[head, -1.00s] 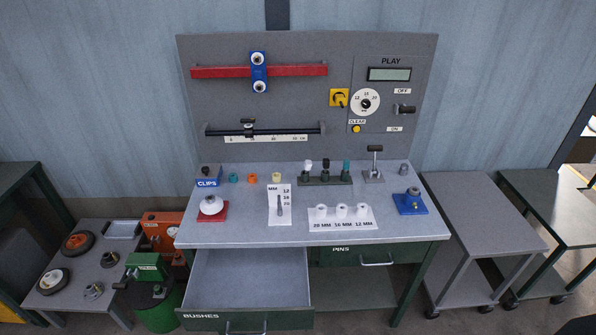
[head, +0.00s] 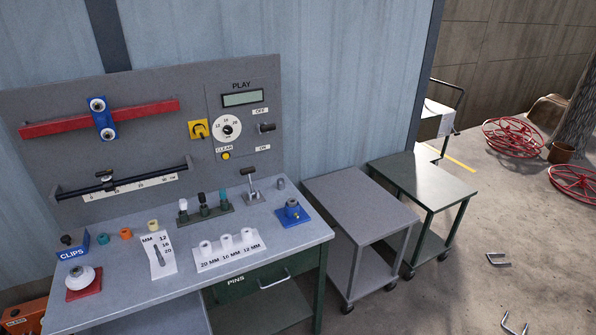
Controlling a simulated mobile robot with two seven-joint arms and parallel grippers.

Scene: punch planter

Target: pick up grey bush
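A small grey cylinder that looks like the grey bush (head: 281,183) stands on the workbench top near its back right, behind the blue fixture (head: 292,213) and right of the small lever stand (head: 251,190). Nothing is touching it. Other bushes stand at the back left of the bench: a teal one (head: 102,239), an orange one (head: 125,233) and a yellow one (head: 153,225). Neither of my grippers is in view.
The workbench (head: 215,275) has a drawer marked PINS (head: 260,284). A white card (head: 228,255) with three white cylinders lies near its front. Two carts, a nearer one (head: 360,205) and a farther one (head: 425,180), stand to the right. Open floor (head: 440,290) lies beyond.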

